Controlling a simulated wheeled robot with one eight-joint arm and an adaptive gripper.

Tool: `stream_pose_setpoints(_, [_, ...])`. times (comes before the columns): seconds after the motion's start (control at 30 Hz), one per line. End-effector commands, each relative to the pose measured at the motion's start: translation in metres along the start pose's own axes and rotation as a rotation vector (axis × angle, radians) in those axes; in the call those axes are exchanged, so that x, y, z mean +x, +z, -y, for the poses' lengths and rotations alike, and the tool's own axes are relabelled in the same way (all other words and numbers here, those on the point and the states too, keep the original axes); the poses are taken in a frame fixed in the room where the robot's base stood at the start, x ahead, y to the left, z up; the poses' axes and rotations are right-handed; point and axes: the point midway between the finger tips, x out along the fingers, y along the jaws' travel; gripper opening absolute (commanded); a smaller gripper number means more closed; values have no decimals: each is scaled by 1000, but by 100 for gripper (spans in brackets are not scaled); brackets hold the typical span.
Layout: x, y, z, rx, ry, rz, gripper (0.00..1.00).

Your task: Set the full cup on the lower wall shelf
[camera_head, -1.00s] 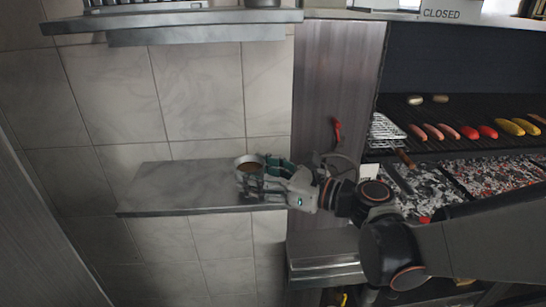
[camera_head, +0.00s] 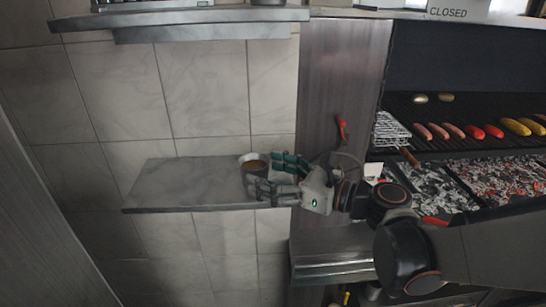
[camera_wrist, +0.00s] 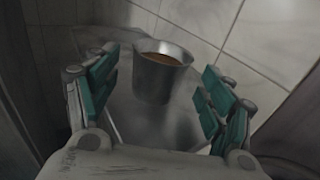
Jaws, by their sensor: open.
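The full cup (camera_head: 256,168) is a grey metal cup with brown liquid in it. It stands upright on the lower wall shelf (camera_head: 165,185), near the shelf's right end. The wrist view shows the cup (camera_wrist: 160,75) ahead of and between the fingers, with a gap on each side. My gripper (camera_head: 272,176) is open at the cup's right side, its fingers apart with green pads. It also shows in the wrist view (camera_wrist: 155,95). The near finger hides part of the cup in the head view.
An upper shelf (camera_head: 190,20) hangs above on the tiled wall. A wooden panel (camera_head: 342,80) with a red hook stands right of the lower shelf. The grill (camera_head: 470,130) with food, a wire basket (camera_head: 389,130) and glowing coals is at the right. The shelf's left part is bare.

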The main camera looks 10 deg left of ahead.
Motion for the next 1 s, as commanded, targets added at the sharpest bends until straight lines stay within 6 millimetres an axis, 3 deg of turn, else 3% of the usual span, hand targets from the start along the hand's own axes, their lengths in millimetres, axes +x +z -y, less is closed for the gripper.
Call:
stream_pose_setpoints(0.2, [-47, 1, 1, 0, -6, 0, 75])
stream_pose_setpoints(0.43, [-82, 1, 1, 0, -4, 0, 75])
stream_pose_setpoints(0.6, [-96, 0, 0, 0, -3, 0, 75])
stream_pose_setpoints(0.83, [-100, -1, -1, -7, -1, -5, 75])
stream_pose_setpoints(1.0, [-102, -13, -8, -168, -13, -123, 75])
